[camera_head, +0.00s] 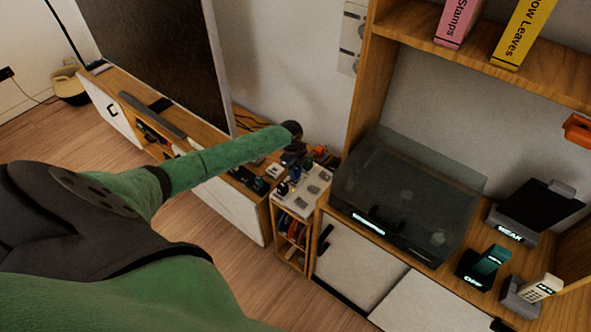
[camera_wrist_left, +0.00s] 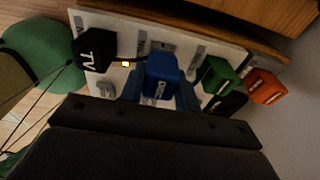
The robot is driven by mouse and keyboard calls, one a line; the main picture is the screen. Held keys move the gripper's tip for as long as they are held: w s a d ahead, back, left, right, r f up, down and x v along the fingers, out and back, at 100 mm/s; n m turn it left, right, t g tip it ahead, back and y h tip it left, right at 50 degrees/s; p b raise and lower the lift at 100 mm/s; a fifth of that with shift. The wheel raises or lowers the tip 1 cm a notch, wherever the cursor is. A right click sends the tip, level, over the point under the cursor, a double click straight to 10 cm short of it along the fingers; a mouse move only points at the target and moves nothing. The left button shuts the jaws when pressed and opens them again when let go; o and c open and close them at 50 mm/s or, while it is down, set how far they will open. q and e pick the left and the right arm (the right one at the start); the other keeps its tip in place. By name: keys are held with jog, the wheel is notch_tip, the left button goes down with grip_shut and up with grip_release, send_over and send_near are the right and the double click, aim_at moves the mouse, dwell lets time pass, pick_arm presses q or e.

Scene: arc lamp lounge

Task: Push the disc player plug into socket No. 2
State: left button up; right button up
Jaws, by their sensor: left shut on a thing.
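A blue plug (camera_wrist_left: 162,76) with a small white label, hard to read but perhaps "DISC", sits between the fingers of my left gripper (camera_wrist_left: 160,92), which is shut on it. The plug is over the white socket board (camera_wrist_left: 200,46); I cannot tell whether its pins touch a socket. A black plug marked TV (camera_wrist_left: 92,50) is to its left, a green plug (camera_wrist_left: 218,76) and an orange plug (camera_wrist_left: 265,87) to its right. In the head view my left gripper (camera_head: 290,168) points down at the board (camera_head: 318,197). Socket numbers are not readable. My right gripper is not in view.
A low TV bench (camera_head: 205,140) stands left of the board. A cabinet with a smoked-lid player (camera_head: 405,195) stands to its right, with phones (camera_head: 540,290) and a dark device (camera_head: 535,205) beside it. A dark plug (camera_wrist_left: 230,104) crowds the board's right end.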

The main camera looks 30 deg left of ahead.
aim_at(295, 168)
pick_arm(q)
jog(key=shift+f+b, duration=0.6)
jog(key=shift+f, duration=0.55)
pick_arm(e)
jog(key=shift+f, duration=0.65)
pick_arm(q)
jog(key=o, duration=1.1)
jog(key=r, duration=0.2)
jog(key=r+b, duration=0.1)
jog(key=r, duration=0.1)
jog(key=a+r+b, duration=0.1)
jog(key=r, duration=0.1)
jog(key=shift+w+r, duration=0.1)
jog(key=shift+r, duration=0.05)
jog(key=shift+r+b, duration=0.3)
jog(key=shift+r, duration=0.4)
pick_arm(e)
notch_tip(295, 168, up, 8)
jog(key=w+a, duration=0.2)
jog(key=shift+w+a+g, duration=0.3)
